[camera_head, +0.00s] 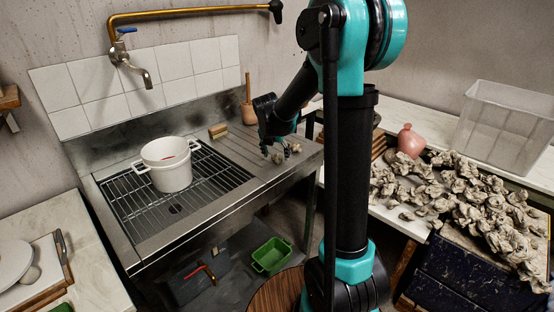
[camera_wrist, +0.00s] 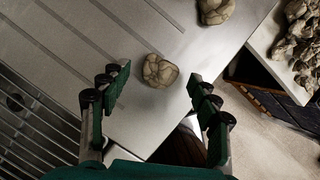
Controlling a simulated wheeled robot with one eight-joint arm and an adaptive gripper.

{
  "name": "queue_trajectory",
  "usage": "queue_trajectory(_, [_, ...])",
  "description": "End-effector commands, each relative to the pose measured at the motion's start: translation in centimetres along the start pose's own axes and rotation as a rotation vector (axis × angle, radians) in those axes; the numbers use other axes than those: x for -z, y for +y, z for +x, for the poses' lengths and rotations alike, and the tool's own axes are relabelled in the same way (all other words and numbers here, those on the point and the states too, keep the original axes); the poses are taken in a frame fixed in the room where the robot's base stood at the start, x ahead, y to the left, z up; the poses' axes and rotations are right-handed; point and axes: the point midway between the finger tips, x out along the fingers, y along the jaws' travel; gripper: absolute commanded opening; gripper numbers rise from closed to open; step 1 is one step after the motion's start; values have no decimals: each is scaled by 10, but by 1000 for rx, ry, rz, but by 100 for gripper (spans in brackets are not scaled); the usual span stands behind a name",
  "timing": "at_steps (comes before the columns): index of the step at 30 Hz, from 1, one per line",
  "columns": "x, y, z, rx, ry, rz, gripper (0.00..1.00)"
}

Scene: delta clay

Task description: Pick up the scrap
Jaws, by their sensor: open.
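A scrap (camera_wrist: 159,71), a small beige-grey crumpled lump, lies on the metal drainboard (camera_wrist: 120,50) near its edge. In the wrist view it sits between and beyond the fingertips of my gripper (camera_wrist: 154,85), which is open and empty. A second similar lump (camera_wrist: 215,10) lies farther off at the top of the wrist view. In the head view my gripper (camera_head: 281,150) is over the right end of the drainboard, and small lumps (camera_head: 278,157) show close by its fingers. I cannot tell the exact height of my gripper above the scrap.
A white pot (camera_head: 168,172) stands on the sink grate (camera_head: 140,205) at left. A wooden-handled tool (camera_head: 248,103) and a block (camera_head: 217,131) are behind. Many lumps (camera_head: 450,195) cover the right counter, near a pink vessel (camera_head: 410,142) and a clear bin (camera_head: 505,125). A green tub (camera_head: 271,256) is below.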

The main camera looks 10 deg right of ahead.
Motion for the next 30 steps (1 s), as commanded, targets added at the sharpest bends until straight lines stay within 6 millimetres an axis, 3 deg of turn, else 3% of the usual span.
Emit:
queue_trajectory(4, [0, 0, 12, 0, 0, 1, 62])
queue_trajectory(12, [0, 0, 13, 0, 0, 0, 61])
queue_trajectory(25, [0, 0, 13, 0, 0, 0, 8])
queue_trajectory(30, [0, 0, 13, 0, 0, 0, 8])
